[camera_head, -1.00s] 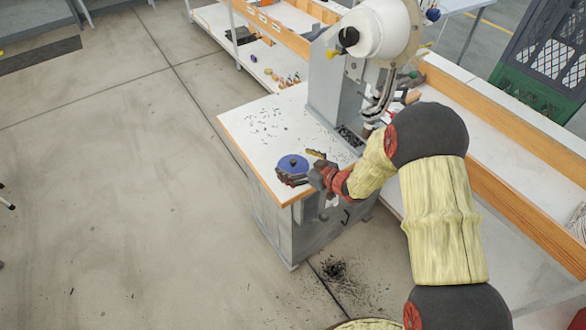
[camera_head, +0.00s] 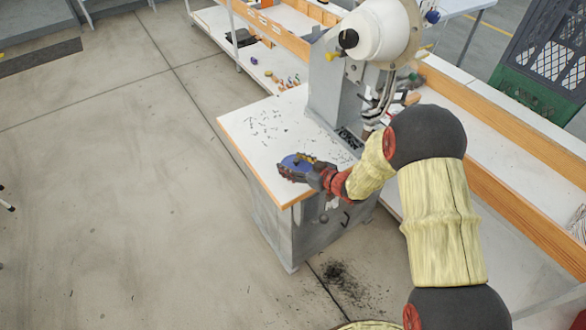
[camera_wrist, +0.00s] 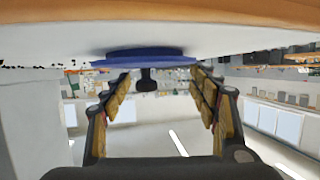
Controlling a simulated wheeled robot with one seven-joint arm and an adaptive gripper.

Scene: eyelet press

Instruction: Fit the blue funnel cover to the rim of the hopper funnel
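The blue funnel cover (camera_head: 294,161) lies flat on the white table of the press, near its front edge. In the wrist view, which appears upside down, the cover (camera_wrist: 135,55) shows edge-on against the tabletop with its dark knob (camera_wrist: 147,82) standing out from it. My gripper (camera_head: 297,168) is low over the cover. In the wrist view its fingers (camera_wrist: 160,82) are spread, one on each side of the knob, with gaps between.
Small dark bits (camera_head: 268,125) are scattered on the tabletop (camera_head: 243,125). The press column (camera_head: 330,90) rises behind the cover. A long wood-edged bench (camera_head: 500,125) runs at the right. A shelf with small coloured items (camera_head: 285,82) is behind. The floor at left is clear.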

